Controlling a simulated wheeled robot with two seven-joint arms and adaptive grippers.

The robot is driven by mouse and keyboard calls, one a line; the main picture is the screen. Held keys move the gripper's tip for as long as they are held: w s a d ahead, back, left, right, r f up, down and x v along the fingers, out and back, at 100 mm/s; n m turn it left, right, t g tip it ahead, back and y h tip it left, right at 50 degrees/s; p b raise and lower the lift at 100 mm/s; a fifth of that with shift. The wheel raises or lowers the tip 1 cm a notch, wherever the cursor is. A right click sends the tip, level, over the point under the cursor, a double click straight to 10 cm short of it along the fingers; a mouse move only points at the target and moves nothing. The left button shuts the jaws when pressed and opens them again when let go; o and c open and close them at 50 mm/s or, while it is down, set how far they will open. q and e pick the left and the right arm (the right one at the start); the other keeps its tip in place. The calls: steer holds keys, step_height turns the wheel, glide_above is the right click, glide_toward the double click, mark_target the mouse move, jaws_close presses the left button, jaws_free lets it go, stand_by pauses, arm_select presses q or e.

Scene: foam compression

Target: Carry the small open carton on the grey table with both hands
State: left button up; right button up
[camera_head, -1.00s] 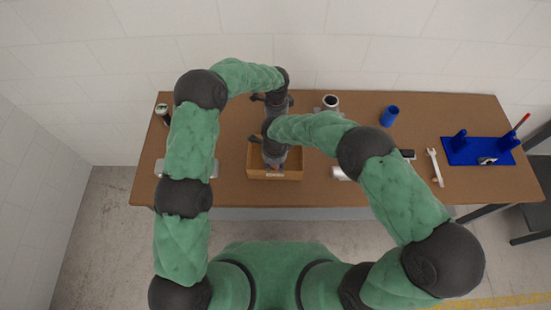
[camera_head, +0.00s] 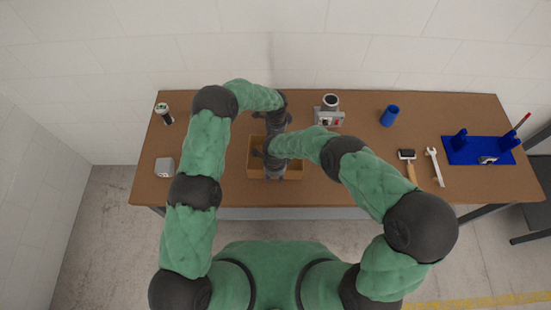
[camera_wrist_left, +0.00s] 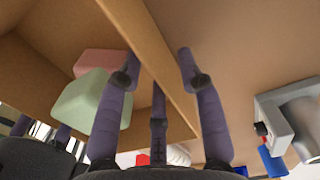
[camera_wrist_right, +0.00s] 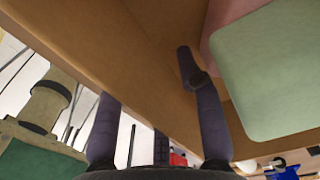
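The small open carton (camera_head: 251,163) is a brown box on the table, partly hidden under my arms. Inside it are a pink foam block (camera_wrist_left: 100,62) and a pale green foam block (camera_wrist_left: 85,100). My left gripper (camera_wrist_left: 160,58) is at the far wall, one finger inside and one outside, with a visible gap to the wall on the outer side. My right gripper (camera_head: 274,174) is at the near wall. In the right wrist view, its inner finger (camera_wrist_right: 187,65) is inside the carton; the wall hides the outer fingertip. Both grippers look open.
A grey device (camera_head: 329,118) stands behind and right of the carton. A grey block (camera_head: 164,167) and a small upright item (camera_head: 164,113) are left.

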arm_select(q)
jaws_close()
arm_select(e)
jaws_close()
arm_select(q)
steer(key=shift+r, duration=0.1)
arm_select(e)
steer(key=shift+r, duration=0.1)
